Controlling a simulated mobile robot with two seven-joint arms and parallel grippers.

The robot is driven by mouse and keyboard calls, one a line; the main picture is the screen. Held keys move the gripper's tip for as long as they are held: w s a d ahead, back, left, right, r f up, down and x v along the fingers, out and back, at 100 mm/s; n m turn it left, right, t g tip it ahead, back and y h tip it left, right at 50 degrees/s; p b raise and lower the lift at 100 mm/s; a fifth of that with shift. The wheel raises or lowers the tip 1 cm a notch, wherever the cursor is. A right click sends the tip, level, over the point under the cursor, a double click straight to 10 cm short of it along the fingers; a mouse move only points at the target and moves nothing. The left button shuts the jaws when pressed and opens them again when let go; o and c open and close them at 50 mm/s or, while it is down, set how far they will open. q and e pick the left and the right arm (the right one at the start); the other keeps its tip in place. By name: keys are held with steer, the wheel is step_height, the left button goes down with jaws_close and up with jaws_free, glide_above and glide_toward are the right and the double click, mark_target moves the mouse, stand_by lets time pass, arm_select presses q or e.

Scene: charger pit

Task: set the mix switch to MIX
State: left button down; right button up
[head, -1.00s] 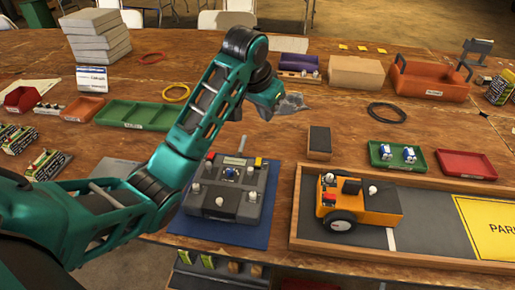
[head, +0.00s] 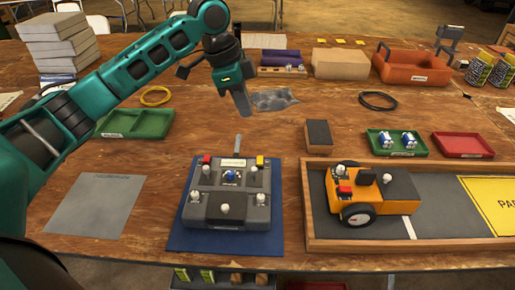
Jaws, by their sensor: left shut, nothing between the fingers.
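A dark grey control box (head: 206,213) stands on a blue mat (head: 186,237) at the lower middle. It carries white knobs, a blue-and-white piece in the middle, a red piece and a yellow piece at its back corners, and a grey lever standing up at the back. Its labels are too small to read, so I cannot tell which control is the mix switch or how it is set. My left gripper (head: 242,104) is shut and empty, pointing down above the table behind the box, apart from it. My right gripper is out of view.
An orange wheeled vehicle (head: 376,211) sits in a wooden-edged bay (head: 305,215) on the right. A dark block (head: 319,134) stands behind it. Green (head: 397,149) and red (head: 462,145) trays lie beyond. A grey sheet (head: 95,205) lies left of the box, with bare table between.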

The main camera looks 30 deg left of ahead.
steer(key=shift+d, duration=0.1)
arm_select(q)
steer(key=b, duration=0.3)
glide_toward(261, 157)
steer(key=x, duration=0.6)
steer(key=shift+d+f, duration=0.15)
steer(key=shift+f, duration=0.05)
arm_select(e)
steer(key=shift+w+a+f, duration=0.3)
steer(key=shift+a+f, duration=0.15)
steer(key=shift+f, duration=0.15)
